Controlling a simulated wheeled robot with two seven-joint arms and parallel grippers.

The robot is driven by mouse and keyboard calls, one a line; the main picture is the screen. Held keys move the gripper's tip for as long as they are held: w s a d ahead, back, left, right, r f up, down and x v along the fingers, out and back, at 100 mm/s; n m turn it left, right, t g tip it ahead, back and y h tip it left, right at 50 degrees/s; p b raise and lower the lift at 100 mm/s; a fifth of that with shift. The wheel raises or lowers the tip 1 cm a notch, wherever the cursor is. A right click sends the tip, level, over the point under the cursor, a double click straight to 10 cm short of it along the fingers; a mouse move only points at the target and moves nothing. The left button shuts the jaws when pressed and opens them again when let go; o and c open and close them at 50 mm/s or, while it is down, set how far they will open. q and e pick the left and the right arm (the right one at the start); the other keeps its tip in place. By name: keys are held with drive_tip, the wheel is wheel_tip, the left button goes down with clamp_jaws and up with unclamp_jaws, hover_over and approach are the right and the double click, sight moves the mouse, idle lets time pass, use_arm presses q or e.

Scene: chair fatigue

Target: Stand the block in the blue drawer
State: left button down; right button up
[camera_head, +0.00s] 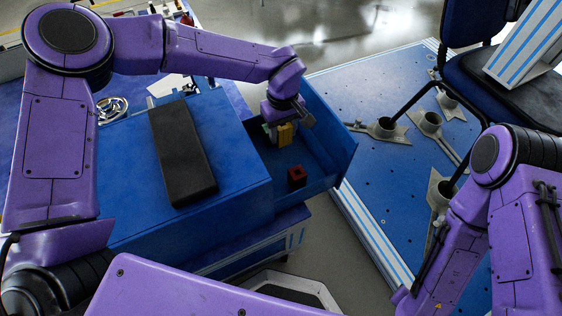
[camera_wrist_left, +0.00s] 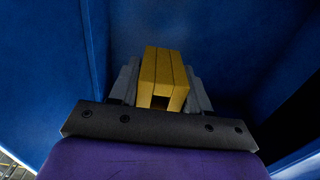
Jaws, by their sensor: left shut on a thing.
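The blue drawer (camera_head: 325,125) is pulled out from the right side of a blue cabinet. My left gripper (camera_head: 280,133) is inside the drawer space, pointing down, shut on a yellow block (camera_head: 286,135). In the left wrist view, the yellow block (camera_wrist_left: 163,72) sits between the two grey fingers, with blue drawer walls around it. Whether the block touches the drawer floor I cannot tell. A small red block (camera_head: 297,176) with a dark hole in its top stands in the drawer near its front end. My right gripper is out of view.
A long black box (camera_head: 182,152) lies on the blue cabinet top (camera_head: 235,170). To the right is a blue perforated platform (camera_head: 385,175) with grey metal chair-base parts (camera_head: 385,128). A dark chair (camera_head: 505,80) stands at the upper right.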

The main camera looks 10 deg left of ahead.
use_arm(q)
wheel_tip(320, 180, down, 10)
drive_tip(key=shift+d+f+b, duration=0.1)
drive_tip(key=shift+d+b, duration=0.05)
drive_tip(key=shift+b, duration=1.1)
drive_tip(key=shift+s, duration=0.1)
drive_tip(key=c, duration=0.5)
unclamp_jaws()
drive_tip(key=shift+f, duration=0.1)
wheel_tip(320, 180, up, 12)
drive_tip(key=p, duration=0.2)
drive_tip(key=shift+p, duration=0.4)
